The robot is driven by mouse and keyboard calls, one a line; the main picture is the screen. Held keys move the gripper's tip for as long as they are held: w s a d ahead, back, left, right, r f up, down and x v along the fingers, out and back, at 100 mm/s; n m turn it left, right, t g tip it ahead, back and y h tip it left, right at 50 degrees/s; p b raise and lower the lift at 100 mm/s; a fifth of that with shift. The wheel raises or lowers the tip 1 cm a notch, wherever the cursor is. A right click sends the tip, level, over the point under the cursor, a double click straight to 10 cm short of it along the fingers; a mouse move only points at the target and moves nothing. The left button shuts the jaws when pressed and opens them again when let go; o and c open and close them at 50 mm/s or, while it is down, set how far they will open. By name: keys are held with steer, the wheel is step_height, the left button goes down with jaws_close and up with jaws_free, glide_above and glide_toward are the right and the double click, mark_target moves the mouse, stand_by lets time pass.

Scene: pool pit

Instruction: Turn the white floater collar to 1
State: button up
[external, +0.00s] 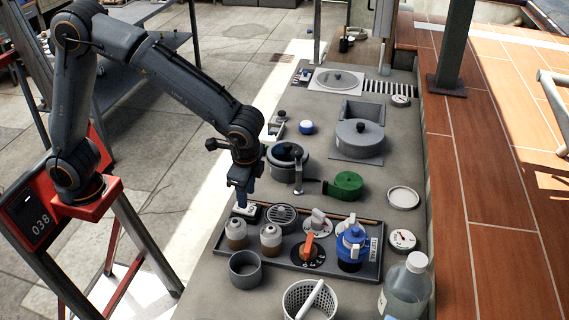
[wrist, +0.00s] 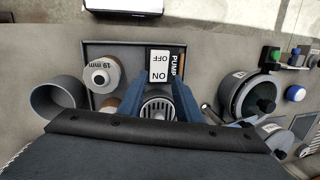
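My gripper (external: 240,203) points down over the left end of the tray, above the pump switch (external: 249,212). In the wrist view its two blue fingers (wrist: 160,84) stand apart with nothing held, the white ON/OFF switch (wrist: 159,66) showing between and beyond them. No collar numbers are readable, so I cannot tell surely which part is the floater collar. A blue-topped container with a white band (external: 350,245) stands at the tray's right end.
The dark tray (external: 283,262) also holds two white-topped jars (external: 271,239), a round grate (external: 283,217), a grey-white knob (external: 317,222) and an orange knob (external: 309,247). A grey cup (external: 245,270), white basket (external: 310,302), clear bottle (external: 405,289) and lidded pot (external: 288,162) stand around it.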

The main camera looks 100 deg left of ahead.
steer(key=shift+s+d+f, duration=0.15)
steer(key=shift+s+d, duration=0.1)
steer(key=shift+s, duration=0.2)
